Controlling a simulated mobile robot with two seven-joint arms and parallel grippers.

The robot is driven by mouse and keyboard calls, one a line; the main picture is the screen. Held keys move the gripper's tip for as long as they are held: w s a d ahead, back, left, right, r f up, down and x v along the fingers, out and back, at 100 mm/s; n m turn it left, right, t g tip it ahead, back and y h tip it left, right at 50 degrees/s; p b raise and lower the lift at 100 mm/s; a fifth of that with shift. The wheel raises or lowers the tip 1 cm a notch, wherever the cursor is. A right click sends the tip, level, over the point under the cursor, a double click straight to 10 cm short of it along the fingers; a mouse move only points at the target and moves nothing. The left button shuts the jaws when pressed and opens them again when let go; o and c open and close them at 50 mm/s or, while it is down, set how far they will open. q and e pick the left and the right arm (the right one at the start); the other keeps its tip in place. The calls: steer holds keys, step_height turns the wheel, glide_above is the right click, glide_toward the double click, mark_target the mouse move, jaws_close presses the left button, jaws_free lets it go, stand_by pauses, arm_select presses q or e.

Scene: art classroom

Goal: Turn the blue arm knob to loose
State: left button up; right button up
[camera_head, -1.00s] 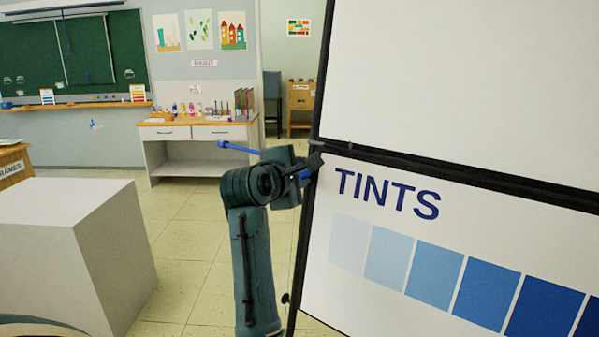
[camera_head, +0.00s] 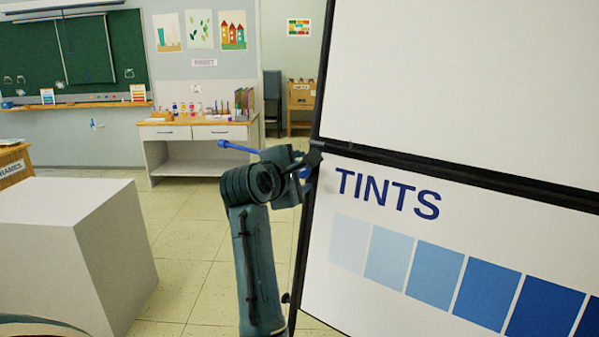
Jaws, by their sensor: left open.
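A blue rod with a rounded end (camera_head: 237,147) sticks out to the left from behind my left gripper, beside the easel-like board. More blue (camera_head: 304,173) shows right by the gripper, close to the board's left edge; it looks like part of the same arm knob. My left gripper (camera_head: 312,160) is open at the board's dark frame, its fingers around or beside this blue part; I cannot tell which. The gripper body hides the middle of the blue piece. Any loose or tight marking cannot be seen. My right gripper is out of view.
The large board (camera_head: 400,100) with a "TINTS" panel (camera_head: 450,240) fills the right side. A white block (camera_head: 70,240) stands at the lower left. A desk with art supplies (camera_head: 200,133) is at the back. The tiled floor (camera_head: 185,250) between is clear.

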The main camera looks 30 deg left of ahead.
arm_select(q)
steer(key=b+v, duration=0.1)
steer(key=v, duration=1.2)
steer(key=shift+s, duration=0.1)
